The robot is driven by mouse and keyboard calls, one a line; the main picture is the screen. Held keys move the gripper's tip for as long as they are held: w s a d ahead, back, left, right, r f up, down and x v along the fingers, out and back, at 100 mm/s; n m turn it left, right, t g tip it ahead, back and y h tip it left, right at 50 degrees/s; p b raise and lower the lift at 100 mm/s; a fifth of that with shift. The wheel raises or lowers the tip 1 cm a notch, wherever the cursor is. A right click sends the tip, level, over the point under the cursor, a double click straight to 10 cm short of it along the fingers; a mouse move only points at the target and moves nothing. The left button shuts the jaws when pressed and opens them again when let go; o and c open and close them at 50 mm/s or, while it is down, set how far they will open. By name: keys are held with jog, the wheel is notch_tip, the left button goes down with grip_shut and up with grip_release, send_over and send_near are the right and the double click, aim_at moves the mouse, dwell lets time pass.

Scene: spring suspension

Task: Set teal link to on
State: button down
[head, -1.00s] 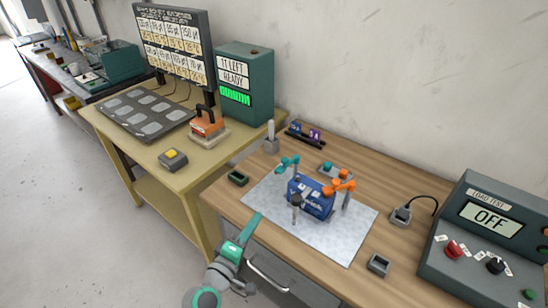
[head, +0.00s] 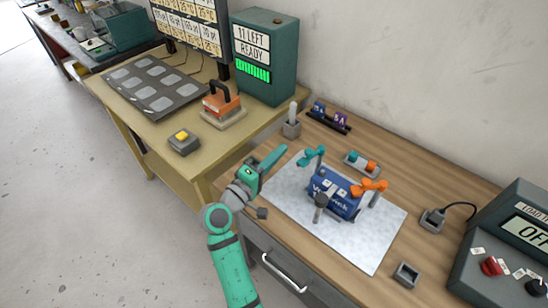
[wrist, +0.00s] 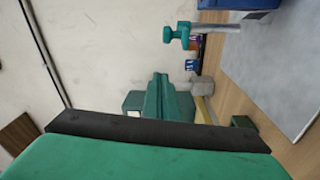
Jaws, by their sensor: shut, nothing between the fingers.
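The teal link (head: 313,157) sits on top of a grey post at the left side of a blue box (head: 333,192) on a pale mat. In the wrist view the teal link (wrist: 178,33) is at the top, on its grey post. My gripper (head: 281,151) is shut and empty, to the left of the teal link and apart from it. In the wrist view its shut fingers (wrist: 164,84) point toward the top, below the link in the picture. An orange link (head: 370,186) is on another post at the box's right side.
A small tray with teal and orange buttons (head: 361,164) stands behind the box. A grey holder (head: 292,126) and a black rack (head: 329,120) are at the back. A grey open block (head: 406,274) is at front right. A test panel (head: 510,245) stands far right.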

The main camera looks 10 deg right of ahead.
aim_at(311, 155)
jog(key=shift+d+f, duration=0.15)
jog(key=shift+d, duration=2.75)
